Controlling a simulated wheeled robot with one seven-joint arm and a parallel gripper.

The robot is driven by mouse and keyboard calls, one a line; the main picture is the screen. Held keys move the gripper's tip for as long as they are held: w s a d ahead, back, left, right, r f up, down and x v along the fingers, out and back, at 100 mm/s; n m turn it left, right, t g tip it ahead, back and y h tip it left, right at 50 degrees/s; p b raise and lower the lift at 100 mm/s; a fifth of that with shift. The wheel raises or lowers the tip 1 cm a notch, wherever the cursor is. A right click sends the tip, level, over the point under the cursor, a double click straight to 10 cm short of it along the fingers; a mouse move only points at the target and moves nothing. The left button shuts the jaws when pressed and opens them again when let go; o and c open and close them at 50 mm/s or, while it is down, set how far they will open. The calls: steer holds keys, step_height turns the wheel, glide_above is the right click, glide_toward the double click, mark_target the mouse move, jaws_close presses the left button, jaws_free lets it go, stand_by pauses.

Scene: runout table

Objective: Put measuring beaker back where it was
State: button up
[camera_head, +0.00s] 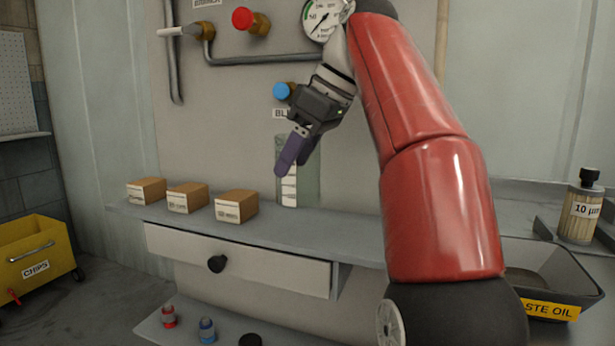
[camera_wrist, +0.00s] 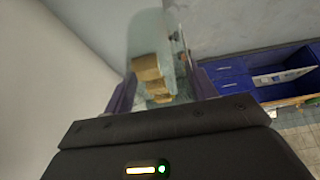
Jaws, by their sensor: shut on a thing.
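The measuring beaker (camera_head: 311,180) is a tall, clear, greenish vessel with a white scale strip. It is upright at the shelf (camera_head: 300,225), below the blue valve knob. I cannot tell whether its base touches the shelf. My gripper (camera_head: 290,160) reaches down from the upper right, its purple fingers shut on the beaker's upper part. In the wrist view, the see-through beaker (camera_wrist: 148,32) lies between the two fingers of my gripper (camera_wrist: 160,88). One finger and my wrist hide part of the beaker in the head view.
Several small cardboard boxes (camera_head: 236,205) stand on the shelf left of the beaker. A drawer (camera_head: 270,266) is below. Pipes, a red valve (camera_head: 251,20) and a gauge (camera_head: 320,18) are above. A waste oil tray (camera_head: 560,285) and a 10 µm canister (camera_head: 580,215) are at right.

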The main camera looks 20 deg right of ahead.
steer(key=w+d+f, duration=0.2)
steer(key=f, duration=0.1)
steer(key=w+d+f, duration=0.1)
steer(key=f, duration=0.1)
steer(key=shift+w+d+f, duration=0.15)
steer(key=shift+w+d, duration=0.05)
steer(key=shift+d, duration=0.05)
steer(key=shift+w+d+f, duration=0.1)
steer(key=shift+w+f, duration=0.05)
steer(key=shift+f, duration=0.45)
steer(key=shift+f+b, duration=0.3)
steer(key=o, duration=1)
steer(key=shift+r, duration=0.1)
